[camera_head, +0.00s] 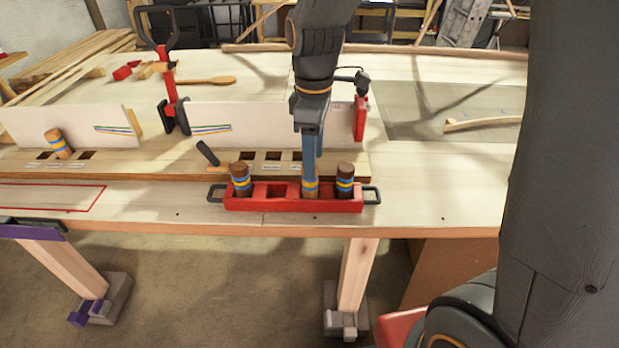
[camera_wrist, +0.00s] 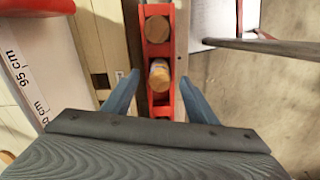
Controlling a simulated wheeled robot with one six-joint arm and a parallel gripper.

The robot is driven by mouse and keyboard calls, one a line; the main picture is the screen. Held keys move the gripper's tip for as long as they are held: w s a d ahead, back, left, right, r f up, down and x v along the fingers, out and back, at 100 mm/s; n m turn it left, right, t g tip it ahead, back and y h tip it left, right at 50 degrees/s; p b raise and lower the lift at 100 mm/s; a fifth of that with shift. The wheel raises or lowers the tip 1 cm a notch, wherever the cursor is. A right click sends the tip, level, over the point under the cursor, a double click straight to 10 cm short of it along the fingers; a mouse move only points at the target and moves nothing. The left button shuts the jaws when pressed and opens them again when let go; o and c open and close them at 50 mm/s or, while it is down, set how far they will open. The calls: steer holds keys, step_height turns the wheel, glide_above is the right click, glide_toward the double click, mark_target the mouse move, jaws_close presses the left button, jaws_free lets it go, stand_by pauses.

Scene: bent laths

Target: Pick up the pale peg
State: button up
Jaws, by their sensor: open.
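The pale peg (camera_head: 310,190), with blue and yellow bands, stands in the red rack (camera_head: 275,204) at the bench's front edge. In the wrist view the pale peg (camera_wrist: 159,75) shows end-on. My gripper (camera_head: 311,173) points down over it, the near blue finger hiding its upper part. In the wrist view my gripper (camera_wrist: 160,78) is open, one finger on each side of the rack and the peg between the tips. I cannot tell whether either finger touches it.
Dark banded pegs (camera_head: 240,181) and (camera_head: 345,181) stand in the same rack, with an empty hole between the left one and the pale peg. Another banded peg (camera_head: 58,144) leans in the wooden holed board at left. A white panel (camera_head: 260,123) stands behind.

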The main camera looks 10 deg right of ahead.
mark_target(310, 184)
steer(key=shift+a+f+p, duration=0.15)
steer(key=shift+f+p, duration=0.4)
steer(key=shift+f, duration=1.05)
steer(key=shift+a+f+p, duration=0.15)
steer(key=shift+f+p, duration=0.35)
steer(key=shift+f, duration=1.1)
steer(key=shift+c, duration=0.3)
steer(key=c, duration=1.1)
